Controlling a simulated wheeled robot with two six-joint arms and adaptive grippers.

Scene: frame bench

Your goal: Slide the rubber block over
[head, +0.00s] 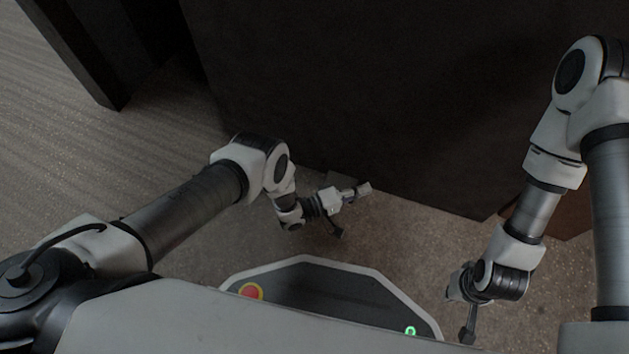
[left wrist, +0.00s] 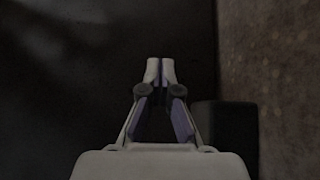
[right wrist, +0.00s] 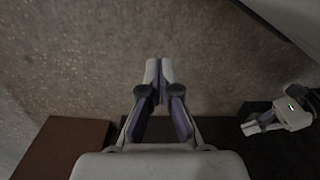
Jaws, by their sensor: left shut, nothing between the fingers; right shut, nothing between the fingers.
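I cannot make out a rubber block in any view. My left gripper (head: 362,189) is shut and empty, low beside the near edge of a large dark surface. Its fingertips are together in the left wrist view (left wrist: 160,70). My right gripper is shut and empty in the right wrist view (right wrist: 159,70), with floor beyond its tips. In the head view it is largely hidden by its own wrist at the lower right.
The large dark bench or cabinet (head: 370,90) fills the top middle. A red-brown panel (right wrist: 65,145) stands at its right end in the head view. A dark upright (head: 95,60) is at upper left. Speckled floor (head: 390,240) lies open between my arms.

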